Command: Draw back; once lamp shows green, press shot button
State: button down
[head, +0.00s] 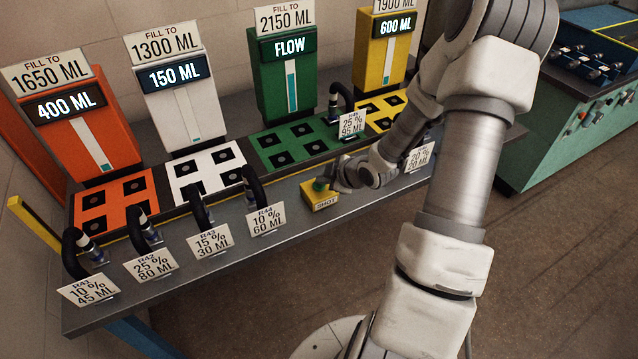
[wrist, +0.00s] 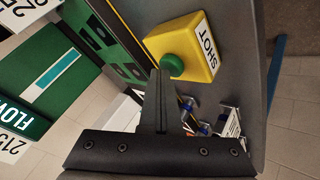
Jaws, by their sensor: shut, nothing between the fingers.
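The shot button is a yellow box (head: 319,198) marked SHOT with a green round button (head: 320,185) on top, at the bench's front edge. In the wrist view the box (wrist: 190,45) and its green cap (wrist: 172,66) sit just beyond my fingertips. My gripper (head: 336,182) is shut and empty, its tips close beside the cap; I cannot tell if they touch it. The green machine (head: 287,75) shows FLOW under a sign FILL TO 2150 ML. I see no separate lamp; the green cap is the only green light-like part.
Orange (head: 75,120), white (head: 172,105) and yellow (head: 382,50) machines show 400, 150 and 600 ML. Several black hoses with cards, such as the R44 card (head: 266,220), stand along the front edge. A teal bench (head: 560,130) is at right. Open floor lies in front.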

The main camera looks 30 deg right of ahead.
aim_at(323, 186)
jog(key=shift+r+p, duration=0.7)
jog(key=shift+r, duration=0.15)
notch_tip(323, 186, up, 5)
jog(key=p, duration=0.4)
jog(key=shift+r, duration=0.1)
dwell(1.1)
